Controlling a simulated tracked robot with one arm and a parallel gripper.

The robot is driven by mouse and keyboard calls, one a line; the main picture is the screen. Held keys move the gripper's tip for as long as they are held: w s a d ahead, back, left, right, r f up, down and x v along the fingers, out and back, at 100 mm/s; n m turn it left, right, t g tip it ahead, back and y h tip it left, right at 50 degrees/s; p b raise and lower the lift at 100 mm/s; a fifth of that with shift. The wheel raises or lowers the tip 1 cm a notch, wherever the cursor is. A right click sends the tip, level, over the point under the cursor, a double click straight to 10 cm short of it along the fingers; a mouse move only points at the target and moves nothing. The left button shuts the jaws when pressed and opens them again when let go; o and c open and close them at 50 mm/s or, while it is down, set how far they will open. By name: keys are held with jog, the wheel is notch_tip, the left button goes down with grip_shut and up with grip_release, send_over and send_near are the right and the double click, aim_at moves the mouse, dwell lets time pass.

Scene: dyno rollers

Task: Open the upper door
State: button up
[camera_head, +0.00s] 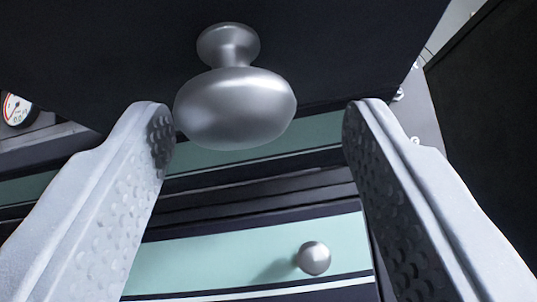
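A dark door panel (110,50) fills the top of the view. A silver round knob (235,108) on a short stem sticks out from it. My gripper (258,118) is open, with one grey dimpled finger to the left of the knob and one to the right. The knob sits between the fingertips, nearer the left one, which looks close to its edge; I cannot tell if they touch. A clear gap shows between the knob and the right fingertip.
Below is a mint-green drawer front (220,262) with a small silver knob (314,258). A round gauge (17,110) shows at the left edge. A dark panel (490,110) stands at the right.

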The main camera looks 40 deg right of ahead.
jog(key=shift+a, duration=0.1)
jog(key=p+v, duration=0.3)
jog(key=v, duration=1.1)
